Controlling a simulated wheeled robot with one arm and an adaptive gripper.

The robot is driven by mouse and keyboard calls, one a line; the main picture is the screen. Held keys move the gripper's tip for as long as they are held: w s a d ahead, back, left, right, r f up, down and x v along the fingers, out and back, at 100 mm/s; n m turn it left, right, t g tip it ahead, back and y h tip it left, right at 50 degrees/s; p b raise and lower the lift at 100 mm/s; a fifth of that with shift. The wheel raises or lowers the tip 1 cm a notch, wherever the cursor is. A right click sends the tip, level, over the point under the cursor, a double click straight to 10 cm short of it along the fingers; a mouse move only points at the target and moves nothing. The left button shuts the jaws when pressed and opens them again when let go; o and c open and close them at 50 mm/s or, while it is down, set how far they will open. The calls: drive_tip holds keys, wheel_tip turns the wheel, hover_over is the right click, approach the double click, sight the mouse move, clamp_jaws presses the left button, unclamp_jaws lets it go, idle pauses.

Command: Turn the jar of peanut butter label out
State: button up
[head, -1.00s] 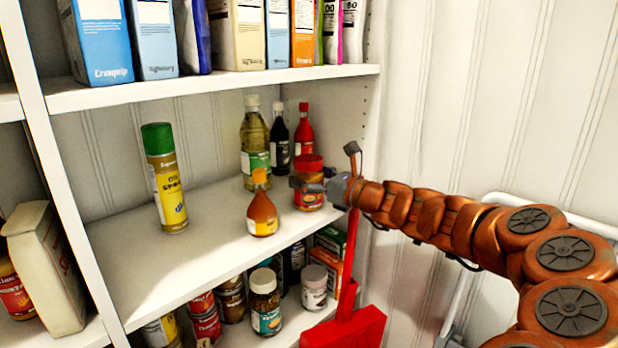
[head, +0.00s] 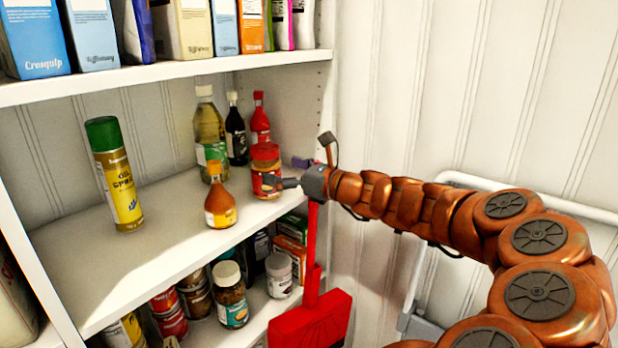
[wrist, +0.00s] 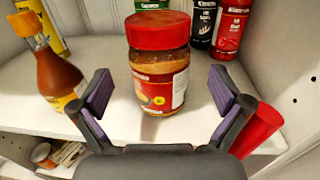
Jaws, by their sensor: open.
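The jar of peanut butter (head: 265,172) has a red lid and stands upright on the middle shelf near its right end. In the wrist view the jar (wrist: 158,75) stands just beyond my fingertips, centred between them.
An orange-capped sauce bottle (head: 220,200) stands left of the jar. Behind are an oil bottle (head: 210,135), a dark bottle (head: 236,135) and a red bottle (head: 260,120). A spray can (head: 115,180) is farther left. A red dustpan (head: 312,322) hangs below my wrist.

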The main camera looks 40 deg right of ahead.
drive_tip(key=v, duration=0.7)
drive_tip(key=shift+s, duration=0.25)
drive_tip(key=shift+d, duration=0.1)
